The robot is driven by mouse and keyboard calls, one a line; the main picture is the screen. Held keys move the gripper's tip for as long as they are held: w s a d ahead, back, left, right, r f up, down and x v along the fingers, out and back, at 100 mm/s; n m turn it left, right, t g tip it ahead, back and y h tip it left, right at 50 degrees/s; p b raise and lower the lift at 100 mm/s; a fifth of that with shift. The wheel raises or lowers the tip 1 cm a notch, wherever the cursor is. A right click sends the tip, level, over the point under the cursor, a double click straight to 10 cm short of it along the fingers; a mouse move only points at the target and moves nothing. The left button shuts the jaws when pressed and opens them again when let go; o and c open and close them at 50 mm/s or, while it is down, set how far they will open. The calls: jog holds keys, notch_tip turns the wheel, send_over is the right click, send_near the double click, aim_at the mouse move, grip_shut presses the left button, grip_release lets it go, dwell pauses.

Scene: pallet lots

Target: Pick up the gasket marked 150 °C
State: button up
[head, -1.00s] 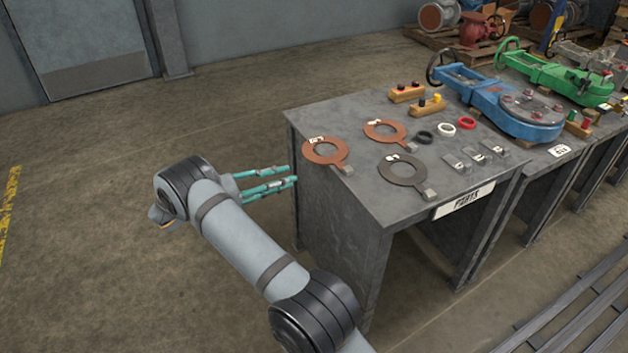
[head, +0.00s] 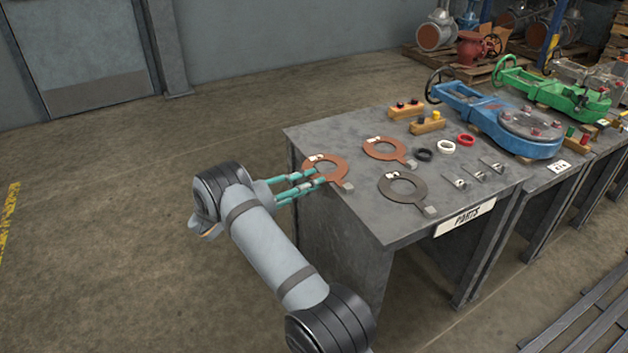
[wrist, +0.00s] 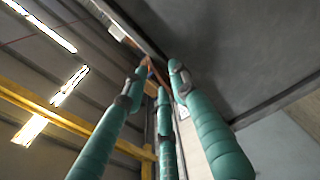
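The labels are too small to read, so I cannot tell which is marked 150 °C. My gripper (head: 318,177) is at the left edge of the table, its teal fingers partly covering the left copper gasket. In the wrist view the fingers (wrist: 161,75) stand apart, with a thin orange-brown edge between their tips; contact is unclear.
The grey table (head: 350,215) carries black, white and red rings (head: 446,147), metal clips (head: 470,174) and wooden blocks with pegs (head: 428,124). The floor left of the table is open.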

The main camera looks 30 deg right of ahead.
jog(key=shift+d, duration=0.15)
grip_shut()
dwell(1.3)
notch_tip(320, 180, up, 2)
jog(key=shift+r+p, duration=0.25)
jog(key=shift+p, duration=0.75)
jog(key=a+r+p, duration=0.2)
jog(key=a, duration=0.5)
jog(key=a+r+p, duration=0.2)
jog(key=a+r, duration=0.1)
jog(key=a, duration=0.4)
jog(key=shift+s, duration=0.3)
